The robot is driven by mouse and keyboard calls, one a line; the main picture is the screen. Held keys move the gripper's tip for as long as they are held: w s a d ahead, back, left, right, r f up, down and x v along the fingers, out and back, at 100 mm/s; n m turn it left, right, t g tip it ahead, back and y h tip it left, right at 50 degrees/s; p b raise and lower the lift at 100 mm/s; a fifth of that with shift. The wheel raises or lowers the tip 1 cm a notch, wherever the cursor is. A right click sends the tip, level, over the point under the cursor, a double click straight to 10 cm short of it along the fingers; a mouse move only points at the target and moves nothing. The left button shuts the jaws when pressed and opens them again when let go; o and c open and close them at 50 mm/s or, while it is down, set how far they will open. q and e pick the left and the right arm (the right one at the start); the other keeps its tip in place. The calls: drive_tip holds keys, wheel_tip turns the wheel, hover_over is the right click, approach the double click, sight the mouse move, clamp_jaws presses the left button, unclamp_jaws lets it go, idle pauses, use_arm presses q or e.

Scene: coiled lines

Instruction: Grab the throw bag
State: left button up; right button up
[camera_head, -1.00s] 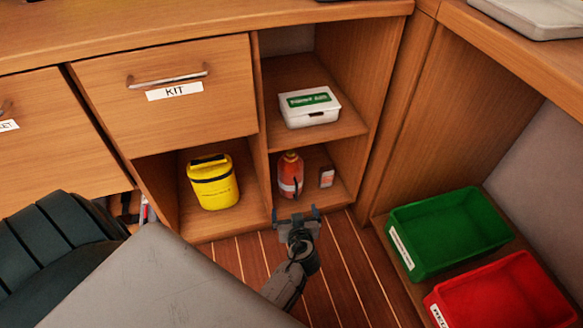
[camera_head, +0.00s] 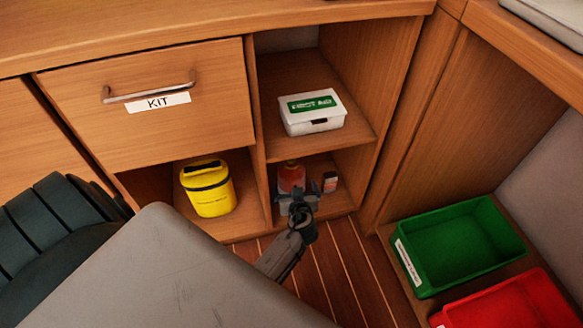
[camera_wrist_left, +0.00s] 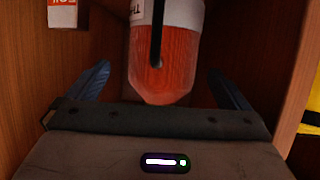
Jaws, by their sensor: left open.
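The throw bag (camera_head: 291,177) is a red-orange rounded bag with a white label band, standing in the lower right cubby of the cabinet. My left gripper (camera_head: 306,191) is at that cubby, in front of the bag and hiding its lower part. In the left wrist view the throw bag (camera_wrist_left: 163,60) hangs into the picture from the top, with a dark cord or strap down its middle. The left gripper (camera_wrist_left: 160,86) is open, with one blue finger on each side of the bag and visible gaps to both. My right gripper is not in view.
A small orange-and-white box (camera_head: 330,182) stands right of the bag. A yellow container (camera_head: 208,188) sits in the left cubby behind a divider. A white first-aid box (camera_head: 312,112) is on the shelf above. Green (camera_head: 462,245) and red (camera_head: 515,305) bins stand at right.

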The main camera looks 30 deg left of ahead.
sight(293, 185)
use_arm(q)
drive_tip(key=b+x, duration=0.1)
drive_tip(key=x, duration=0.4)
drive_tip(key=shift+s+a+f, duration=0.1)
drive_tip(key=shift+a+f, duration=0.1)
drive_tip(key=shift+a, duration=0.05)
drive_tip(key=c, duration=1)
drive_tip(key=shift+c, duration=0.9)
drive_tip(key=shift+r, duration=0.15)
